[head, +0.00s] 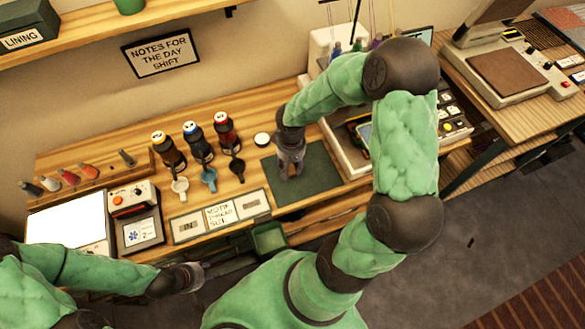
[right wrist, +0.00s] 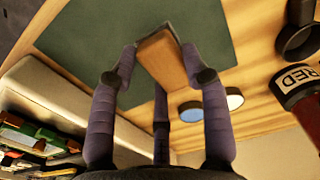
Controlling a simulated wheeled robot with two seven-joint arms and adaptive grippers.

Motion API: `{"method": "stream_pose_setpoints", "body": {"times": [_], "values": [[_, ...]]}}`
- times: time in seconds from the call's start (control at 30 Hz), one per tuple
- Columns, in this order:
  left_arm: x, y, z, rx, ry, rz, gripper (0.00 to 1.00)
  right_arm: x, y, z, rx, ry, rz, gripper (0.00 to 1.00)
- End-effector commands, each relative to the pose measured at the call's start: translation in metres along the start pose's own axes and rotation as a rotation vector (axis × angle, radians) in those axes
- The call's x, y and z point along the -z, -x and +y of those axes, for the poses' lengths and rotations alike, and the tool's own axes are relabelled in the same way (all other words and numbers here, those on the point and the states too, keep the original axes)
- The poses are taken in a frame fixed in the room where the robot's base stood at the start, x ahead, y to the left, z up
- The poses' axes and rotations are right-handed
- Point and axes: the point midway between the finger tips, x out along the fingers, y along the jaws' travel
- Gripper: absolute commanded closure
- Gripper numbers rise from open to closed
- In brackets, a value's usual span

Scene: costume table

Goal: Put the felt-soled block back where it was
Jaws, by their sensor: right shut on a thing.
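The block (right wrist: 162,58) is wooden with a dark grey edge along its far side, perhaps the felt. My right gripper (right wrist: 158,76) is shut on it, with fingers at both sides, over the dark green mat (right wrist: 90,30). Whether the block touches the mat is unclear. In the head view my right gripper (head: 290,168) points down over the left part of the green mat (head: 318,175), and I cannot make out the block there. My left gripper (head: 195,276) is low by the table's front edge, away from the mat; its fingers are too unclear to judge.
Yellow (head: 168,151), blue (head: 197,143) and red (head: 227,132) bottles stand left of the mat, each with a small scoop or cup in front. A card holder (head: 220,215) sits at the front, and a machine stands right.

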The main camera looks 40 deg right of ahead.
Motion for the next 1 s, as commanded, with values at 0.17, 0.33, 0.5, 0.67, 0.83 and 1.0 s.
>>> {"method": "stream_pose_setpoints", "body": {"times": [0.17,0.33,0.5,0.67,0.83,1.0], "values": [[0.000,-0.003,-0.001,0.000,0.000,0.000,0.60,0.005,-0.011,0.007,-0.001,-0.002,-0.002,0.79],[0.001,-0.012,-0.004,0.000,0.000,0.000,0.60,0.005,-0.036,0.007,-0.001,0.001,-0.003,0.79],[0.000,-0.013,-0.004,0.000,0.000,0.000,0.60,0.006,-0.041,0.007,0.000,-0.001,0.000,0.79],[0.001,-0.013,-0.004,0.000,0.000,0.000,0.60,0.006,-0.041,0.007,0.000,-0.001,0.000,0.79],[0.001,-0.016,-0.006,0.000,0.000,0.000,0.60,0.006,-0.044,0.007,0.000,-0.001,0.000,0.47],[0.001,-0.015,-0.005,0.000,0.000,0.000,0.60,0.006,-0.043,0.007,0.000,0.000,0.000,0.29]]}}
